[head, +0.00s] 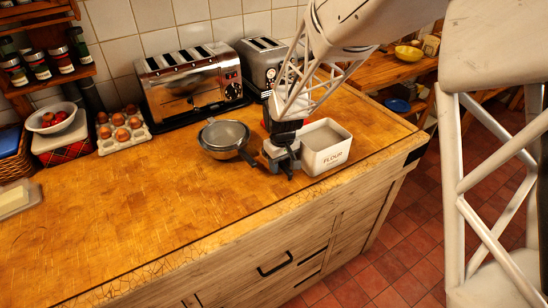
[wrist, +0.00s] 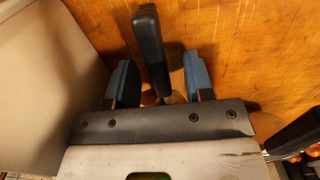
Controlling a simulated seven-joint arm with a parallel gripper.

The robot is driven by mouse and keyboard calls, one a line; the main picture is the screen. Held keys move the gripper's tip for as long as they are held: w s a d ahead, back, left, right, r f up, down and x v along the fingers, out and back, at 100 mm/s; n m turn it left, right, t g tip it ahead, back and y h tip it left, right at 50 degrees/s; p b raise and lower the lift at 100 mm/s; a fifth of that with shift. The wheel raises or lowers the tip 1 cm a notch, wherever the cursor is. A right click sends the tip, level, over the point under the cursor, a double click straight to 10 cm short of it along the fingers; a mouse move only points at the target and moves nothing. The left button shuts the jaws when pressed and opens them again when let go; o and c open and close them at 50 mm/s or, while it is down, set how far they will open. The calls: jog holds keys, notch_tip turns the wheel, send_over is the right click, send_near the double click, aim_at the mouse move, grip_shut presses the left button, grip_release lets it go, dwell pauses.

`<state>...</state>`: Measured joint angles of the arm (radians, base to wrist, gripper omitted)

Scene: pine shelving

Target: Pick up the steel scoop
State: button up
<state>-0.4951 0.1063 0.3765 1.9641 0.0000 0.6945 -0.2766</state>
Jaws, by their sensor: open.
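My gripper (head: 281,158) is low over the counter, just left of the white flour tin (head: 326,158). In the wrist view its two blue fingertips (wrist: 159,64) stand apart. A black handle (wrist: 149,42) runs between them, with a gap on each side; it appears to be the steel scoop's handle. The scoop's metal part is hidden under my gripper in the wrist view and cannot be made out clearly in the head view. The tin's pale wall (wrist: 45,85) rises close beside the left finger.
Sieves (head: 224,137) with a dark handle lie just left of my gripper. A steel toaster (head: 190,82) and a grey toaster (head: 262,62) stand behind. An egg tray (head: 122,130) is further left. The counter's (head: 150,210) front and middle are clear.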

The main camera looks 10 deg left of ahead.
aim_at(281, 163)
dwell(0.4)
grip_shut()
jog(key=shift+r, duration=0.1)
jog(key=shift+r, duration=0.75)
notch_tip(281, 163, up, 2)
jog(key=shift+r, duration=0.1)
jog(key=s+d+r, duration=0.1)
jog(key=s+d, duration=0.6)
jog(key=s, duration=0.7)
jog(key=shift+d, duration=0.2)
jog(key=shift+s, duration=0.1)
jog(key=shift+r, duration=0.1)
